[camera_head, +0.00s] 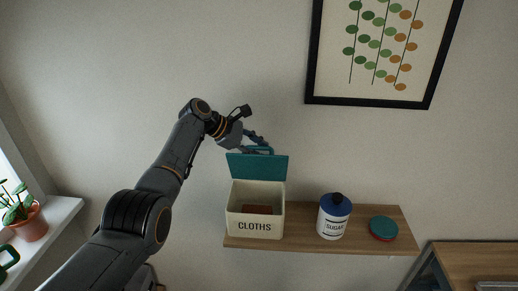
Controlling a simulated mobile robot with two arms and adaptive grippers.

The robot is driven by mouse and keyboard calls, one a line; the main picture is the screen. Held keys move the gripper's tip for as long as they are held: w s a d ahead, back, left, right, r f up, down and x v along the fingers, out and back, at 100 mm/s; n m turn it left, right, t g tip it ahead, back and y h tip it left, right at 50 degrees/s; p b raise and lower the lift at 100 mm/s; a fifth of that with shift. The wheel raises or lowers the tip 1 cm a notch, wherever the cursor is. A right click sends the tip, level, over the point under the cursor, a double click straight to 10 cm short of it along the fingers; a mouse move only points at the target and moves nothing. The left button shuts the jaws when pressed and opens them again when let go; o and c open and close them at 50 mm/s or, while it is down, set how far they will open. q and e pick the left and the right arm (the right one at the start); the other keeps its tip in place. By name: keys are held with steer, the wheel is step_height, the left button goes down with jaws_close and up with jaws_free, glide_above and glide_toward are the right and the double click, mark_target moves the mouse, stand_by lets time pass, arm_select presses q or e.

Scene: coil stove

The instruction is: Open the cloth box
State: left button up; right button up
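The cloth box (255,222) is a cream box lettered "CLOTHS" at the left end of a wooden shelf. Its teal lid (257,167) stands raised at the back, so the box is open and a brown thing (257,209) shows inside. My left gripper (262,147) is at the top edge of the lid, by the lid's teal handle (258,150). The fingers are small and partly behind the lid, so I cannot tell whether they are open or shut, or whether they touch the handle. My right gripper is not in view.
The wooden shelf (300,243) also holds a white sugar jar (334,222) with a dark blue lid, and a teal and red round thing (383,228). A framed picture (367,102) hangs above. A potted plant (30,226) stands on the left sill. The wall between is clear.

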arm_select(q)
steer(key=shift+v, duration=4)
